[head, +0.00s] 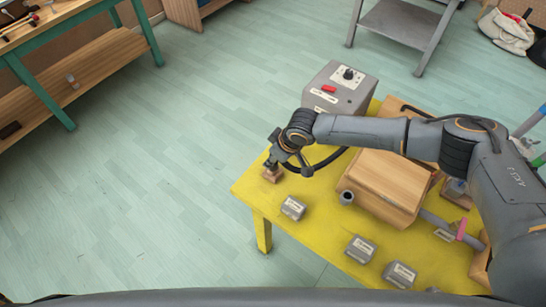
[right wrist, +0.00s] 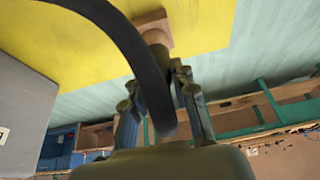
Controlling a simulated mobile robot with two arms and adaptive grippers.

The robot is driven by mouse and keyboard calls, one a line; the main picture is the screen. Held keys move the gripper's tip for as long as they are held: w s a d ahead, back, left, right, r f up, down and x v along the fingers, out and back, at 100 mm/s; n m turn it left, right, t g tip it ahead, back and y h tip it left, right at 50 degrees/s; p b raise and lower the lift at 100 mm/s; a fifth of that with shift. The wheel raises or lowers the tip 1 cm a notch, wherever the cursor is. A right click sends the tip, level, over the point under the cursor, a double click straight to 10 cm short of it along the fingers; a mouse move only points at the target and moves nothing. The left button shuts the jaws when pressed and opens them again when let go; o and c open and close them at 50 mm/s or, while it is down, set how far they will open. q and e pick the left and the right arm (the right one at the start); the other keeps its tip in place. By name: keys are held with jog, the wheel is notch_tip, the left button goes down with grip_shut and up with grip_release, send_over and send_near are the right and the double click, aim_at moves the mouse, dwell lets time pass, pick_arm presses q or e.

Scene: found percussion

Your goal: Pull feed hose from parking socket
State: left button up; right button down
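The parking socket (head: 271,176) is a small wooden block at the yellow table's left corner; it shows at the top of the right wrist view (right wrist: 183,36). The black feed hose (head: 328,161) curves from beside the grey box to the socket, where its end fitting stands upright. In the right wrist view the hose (right wrist: 128,50) loops down between my fingers. My right gripper (head: 287,163) is above and beside the socket, its fingers (right wrist: 158,82) apart on either side of the hose, with gaps showing. Whether either finger touches the hose is unclear. My left gripper is not in view.
A grey control box (head: 340,88) stands at the table's back. Several small labelled grey blocks (head: 293,208) sit along the yellow table's (head: 325,235) front. Open floor lies left.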

jog(key=shift+r, duration=0.25)
jog(key=shift+r+p, duration=0.7)
jog(key=shift+p, duration=0.15)
jog(key=shift+r, duration=0.1)
jog(key=shift+r+p, duration=0.4)
jog(key=shift+p, duration=0.1)
notch_tip(320, 180, up, 3)
jog(key=p, duration=0.3)
dwell(0.3)
